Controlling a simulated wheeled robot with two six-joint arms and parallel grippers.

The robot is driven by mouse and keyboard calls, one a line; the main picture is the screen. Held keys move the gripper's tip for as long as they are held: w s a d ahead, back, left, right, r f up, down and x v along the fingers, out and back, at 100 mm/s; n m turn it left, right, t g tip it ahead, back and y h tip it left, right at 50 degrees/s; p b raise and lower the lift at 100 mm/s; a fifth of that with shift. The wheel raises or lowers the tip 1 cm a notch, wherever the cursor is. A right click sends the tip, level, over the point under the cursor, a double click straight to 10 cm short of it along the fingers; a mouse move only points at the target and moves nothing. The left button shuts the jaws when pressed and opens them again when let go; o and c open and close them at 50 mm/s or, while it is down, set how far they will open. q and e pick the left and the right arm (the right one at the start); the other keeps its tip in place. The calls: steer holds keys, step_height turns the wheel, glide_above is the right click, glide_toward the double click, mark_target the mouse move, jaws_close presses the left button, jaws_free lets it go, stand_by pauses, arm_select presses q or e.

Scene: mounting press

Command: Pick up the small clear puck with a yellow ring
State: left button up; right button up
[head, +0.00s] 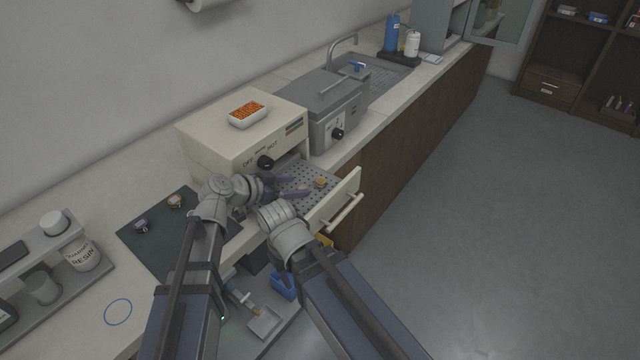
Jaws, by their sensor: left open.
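A small puck with a yellowish ring (321,182) sits on the perforated tray (327,194) in the pulled-out drawer of the cream press unit. It is too small for me to tell whether its body is clear. My left gripper (288,187) is open over the drawer, its purple fingers pointing right towards this puck and apart from it. Another small pale, pinkish thing (302,187) shows between or just behind the fingers. My right arm's wrist (277,214) is in front of the drawer; its fingers are hidden.
The cream unit (228,140) bears a white dish of orange grains (247,115). The drawer front (335,205) with its handle juts over the counter edge. A dark mat (150,247) holds two small pucks. A grey machine (325,100) stands behind. The floor at right is clear.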

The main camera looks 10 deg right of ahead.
mark_target(317, 183)
arm_select(q)
steer(key=shift+b+x, duration=0.55)
steer(key=shift+x, duration=0.45)
steer(key=shift+d+r+b+x, duration=0.15)
steer(key=shift+b+x, duration=0.4)
steer(key=shift+x, duration=0.9)
steer(key=shift+d+r+b+x, duration=0.15)
steer(key=shift+b+x, duration=0.4)
steer(key=shift+x, duration=0.9)
steer(key=shift+s+a, duration=0.1)
steer(key=shift+c, duration=0.2)
jaws_close()
